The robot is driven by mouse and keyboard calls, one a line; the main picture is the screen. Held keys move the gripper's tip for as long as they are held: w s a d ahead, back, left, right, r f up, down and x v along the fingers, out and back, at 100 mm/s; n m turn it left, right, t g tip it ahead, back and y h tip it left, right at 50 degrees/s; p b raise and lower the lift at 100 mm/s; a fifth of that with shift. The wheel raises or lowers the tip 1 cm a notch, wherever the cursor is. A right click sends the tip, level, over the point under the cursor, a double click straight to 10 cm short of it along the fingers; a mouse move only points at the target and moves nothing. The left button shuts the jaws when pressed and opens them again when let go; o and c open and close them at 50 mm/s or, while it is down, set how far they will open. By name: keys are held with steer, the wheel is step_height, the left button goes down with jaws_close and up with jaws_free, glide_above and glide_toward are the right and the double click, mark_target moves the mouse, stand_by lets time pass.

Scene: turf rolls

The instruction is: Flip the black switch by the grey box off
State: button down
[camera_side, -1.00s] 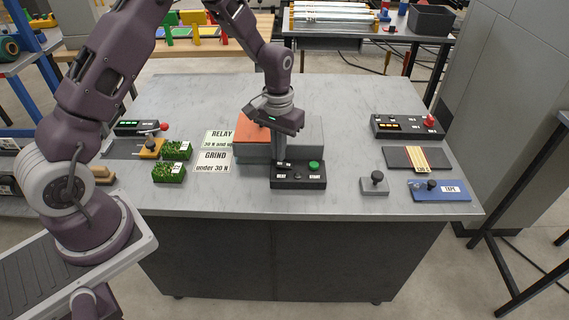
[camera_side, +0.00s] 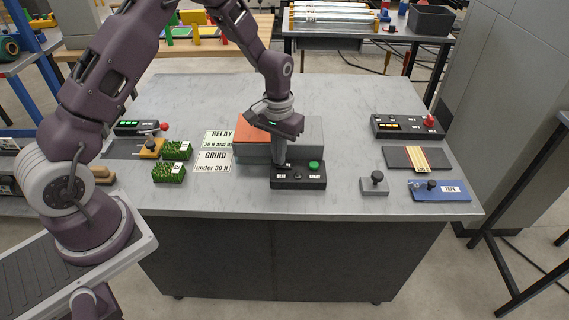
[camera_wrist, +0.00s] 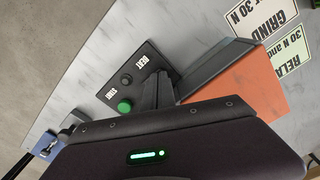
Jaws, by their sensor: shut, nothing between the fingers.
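My gripper (camera_side: 278,160) is shut and empty, pointing down at the panel's left rear part. Its fingertips (camera_wrist: 155,88) show beside the panel in the wrist view. They hide part of it; contact is unclear.
Turf pieces (camera_side: 168,173) and printed cards (camera_side: 212,162) lie left.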

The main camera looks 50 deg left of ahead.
steer(key=shift+f, duration=0.3)
step_height(320, 180, up, 6)
steer(key=shift+f, duration=0.15)
steer(key=shift+r, duration=0.7)
steer(key=s+d+r+m+t, duration=0.1)
steer(key=s+d+r+t, duration=0.1)
steer(key=s+r, duration=0.55)
steer(key=s+d+r+m+t, duration=0.15)
steer(key=s+r, duration=0.35)
steer(key=r, duration=0.6)
steer(key=s+d+r+t, duration=0.1)
steer(key=s+t, duration=0.1)
steer(key=s, duration=1.3)
steer(key=shift+d+r, duration=0.15)
steer(key=shift+d, duration=0.1)
